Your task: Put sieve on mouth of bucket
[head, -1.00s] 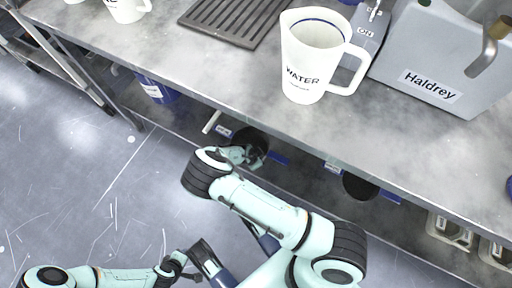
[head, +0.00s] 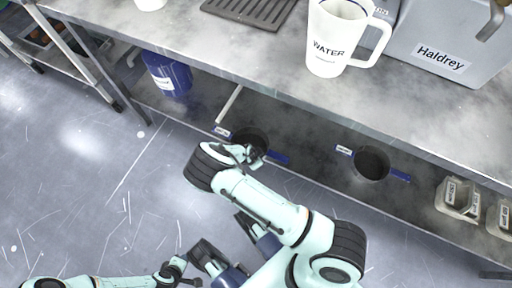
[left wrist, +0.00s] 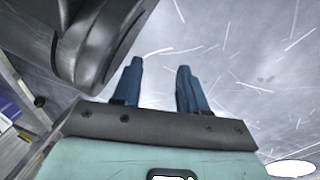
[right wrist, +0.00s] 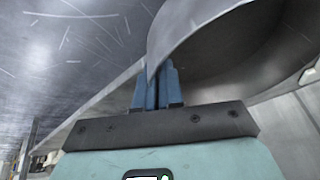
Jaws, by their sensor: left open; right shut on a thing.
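My right gripper (right wrist: 160,88) is shut on the thin, curved grey wall of a round hollow thing (right wrist: 185,20). In the head view this held thing (head: 252,139) looks dark and round, at the front of the lower shelf. I cannot tell for sure whether it is the sieve. A similar dark round vessel (head: 372,163), with a blue strip beside it, stands farther right on the shelf. A blue bucket-like container (head: 167,75) with a white label stands at the shelf's left. My left gripper (left wrist: 160,88) is open and empty over the floor.
The steel bench top (head: 240,62) overhangs the lower shelf. On it are a white WATER jug (head: 328,45), a grey Haldrey machine (head: 440,50) and a dark slotted rack (head: 250,10). Pale labelled containers (head: 460,197) sit on the shelf at right.

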